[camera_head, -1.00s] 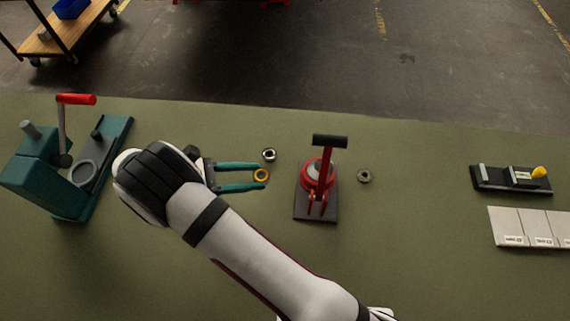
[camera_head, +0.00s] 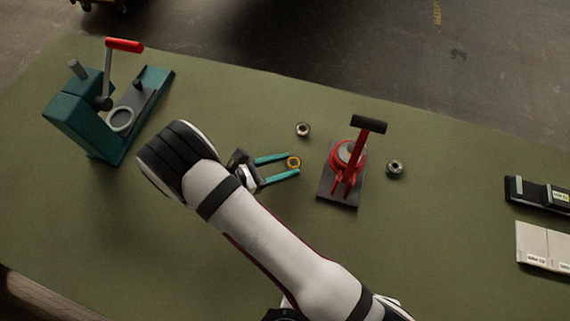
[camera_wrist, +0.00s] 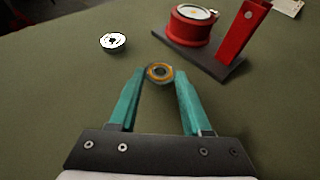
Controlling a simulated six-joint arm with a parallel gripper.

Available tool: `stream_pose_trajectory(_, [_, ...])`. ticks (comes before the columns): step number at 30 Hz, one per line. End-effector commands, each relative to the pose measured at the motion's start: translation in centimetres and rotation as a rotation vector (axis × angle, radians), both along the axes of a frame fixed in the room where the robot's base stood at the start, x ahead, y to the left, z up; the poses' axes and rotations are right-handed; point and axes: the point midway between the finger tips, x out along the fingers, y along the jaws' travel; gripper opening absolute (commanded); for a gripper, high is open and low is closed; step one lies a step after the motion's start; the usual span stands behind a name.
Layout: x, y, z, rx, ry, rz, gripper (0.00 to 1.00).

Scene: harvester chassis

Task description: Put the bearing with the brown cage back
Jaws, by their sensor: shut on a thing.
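The bearing with the brown cage (camera_head: 293,162) shows an orange-brown ring and a dark centre. It sits between the tips of the teal fingers of my gripper (camera_head: 290,164), which is shut on it. The wrist view shows the same bearing (camera_wrist: 159,73) at the ends of both fingers (camera_wrist: 159,80), with its round face toward the camera. Bench shows around it; its exact height is hard to tell. A second, silver bearing (camera_head: 303,129) lies apart on the bench behind it, and a third, grey bearing (camera_head: 394,167) lies right of the red press.
A red press with a black handle (camera_head: 347,160) stands close right of my gripper. A teal lever press (camera_head: 88,115) stands at the left. A black fixture (camera_head: 538,193) and pale labelled tiles (camera_head: 543,246) lie at the right. Green bench (camera_head: 110,215) is clear in front.

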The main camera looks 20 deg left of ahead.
Motion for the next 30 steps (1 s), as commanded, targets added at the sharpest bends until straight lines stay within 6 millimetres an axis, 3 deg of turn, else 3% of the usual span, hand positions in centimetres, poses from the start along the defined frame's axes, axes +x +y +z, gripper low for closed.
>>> stream_pose_trajectory(12, [0.0,0.0,-1.1,0.001,-0.001,0.0,0.0])
stream_pose_trajectory(13, [0.0,0.0,-1.1,0.001,-0.001,0.0,0.54])
stream_pose_trajectory(17, [0.0,0.0,-1.1,0.001,-0.001,0.0,0.77])
stream_pose_trajectory(26, [0.0,0.0,-0.8,0.001,-0.001,-0.001,0.78])
stream_pose_trajectory(30, [-1.5,1.7,0.2,0.002,-0.002,0.004,0.78])
